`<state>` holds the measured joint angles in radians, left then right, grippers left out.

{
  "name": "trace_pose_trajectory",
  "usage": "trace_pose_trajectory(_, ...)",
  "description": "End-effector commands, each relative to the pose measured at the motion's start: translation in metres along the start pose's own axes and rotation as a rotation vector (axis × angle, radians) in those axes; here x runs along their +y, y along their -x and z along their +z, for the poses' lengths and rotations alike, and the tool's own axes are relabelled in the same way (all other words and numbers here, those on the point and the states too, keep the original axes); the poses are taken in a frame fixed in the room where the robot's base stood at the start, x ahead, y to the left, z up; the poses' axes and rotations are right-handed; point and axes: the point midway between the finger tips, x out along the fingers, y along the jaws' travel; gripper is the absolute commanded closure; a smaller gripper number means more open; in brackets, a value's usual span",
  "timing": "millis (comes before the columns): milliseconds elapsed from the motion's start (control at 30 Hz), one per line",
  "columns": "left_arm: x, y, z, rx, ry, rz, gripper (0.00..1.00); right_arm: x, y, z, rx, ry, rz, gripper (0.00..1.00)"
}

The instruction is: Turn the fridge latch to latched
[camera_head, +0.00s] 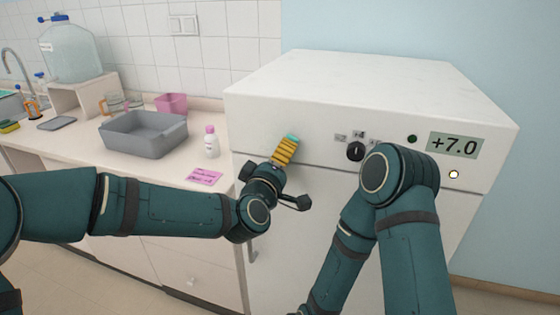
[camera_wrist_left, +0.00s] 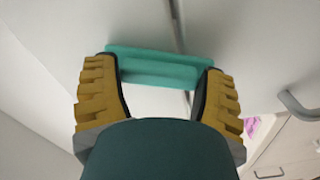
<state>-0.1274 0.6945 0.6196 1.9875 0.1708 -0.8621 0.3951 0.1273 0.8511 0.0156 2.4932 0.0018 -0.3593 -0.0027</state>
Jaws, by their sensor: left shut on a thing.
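The fridge latch is a teal bar (camera_wrist_left: 160,67) on the front of the white fridge (camera_head: 330,215). In the left wrist view it lies across the dark seam, at roughly a right angle to it. My left gripper (camera_wrist_left: 158,80) has one yellow finger at each end of the bar and is shut on it. In the head view only a small teal part of the latch (camera_head: 293,136) shows above the yellow fingers; the gripper (camera_head: 286,148) hides the rest. My right arm crosses the fridge front, and its gripper is out of view.
The fridge panel carries a black knob (camera_head: 355,151) and a display (camera_head: 455,146) reading +7.0, close to my right arm. A counter (camera_head: 95,147) on the left holds a grey tub (camera_head: 143,145), a white bottle (camera_head: 211,143) and a pink note (camera_head: 204,177).

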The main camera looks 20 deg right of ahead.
Motion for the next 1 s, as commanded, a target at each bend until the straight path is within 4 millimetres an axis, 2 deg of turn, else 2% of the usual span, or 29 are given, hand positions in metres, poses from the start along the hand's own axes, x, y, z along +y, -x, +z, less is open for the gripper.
trace_pose_trajectory(200,0.0000,0.0000,-0.0002,0.000,0.182,0.000,0.62,0.0000,0.0000,0.0001,0.000,0.000,0.000,0.18)
trace_pose_trajectory(500,0.0000,-0.0001,0.0000,0.000,0.352,0.001,0.62,0.0001,0.0000,0.0002,0.000,0.000,0.000,0.18)
trace_pose_trajectory(1000,0.0002,-0.0001,-0.0002,0.001,0.424,0.001,0.62,0.0001,-0.0001,0.0002,0.000,0.000,0.000,0.18)
